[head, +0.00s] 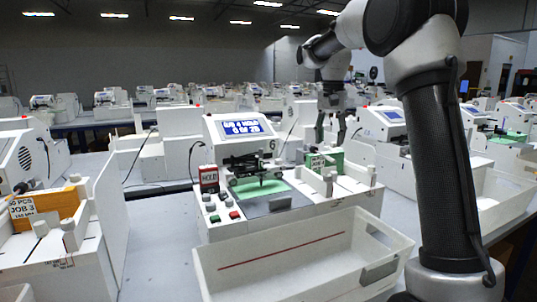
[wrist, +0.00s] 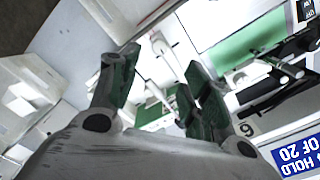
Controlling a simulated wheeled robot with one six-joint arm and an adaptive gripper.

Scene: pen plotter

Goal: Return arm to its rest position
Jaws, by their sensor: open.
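My arm (head: 440,130) rises on the right of the head view and bends over to the left. My gripper (head: 334,130) hangs fingers down above or behind the right part of the pen plotter (head: 240,130); the exact depth is unclear. In the wrist view my gripper (wrist: 158,85) has its two green-padded fingers apart, with nothing held between them. The plotter's blue screen (head: 241,128) shows HOLD and a count of 20. A green plate (head: 262,188) lies on its bed under the dark pen carriage (head: 252,163).
A white bin (head: 300,262) with a red line stands in front of the plotter, empty. A green block (head: 330,160) sits on the white fixture at right. An orange card holder (head: 47,212) labelled JOB 3 stands at left. Rows of similar machines fill the background.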

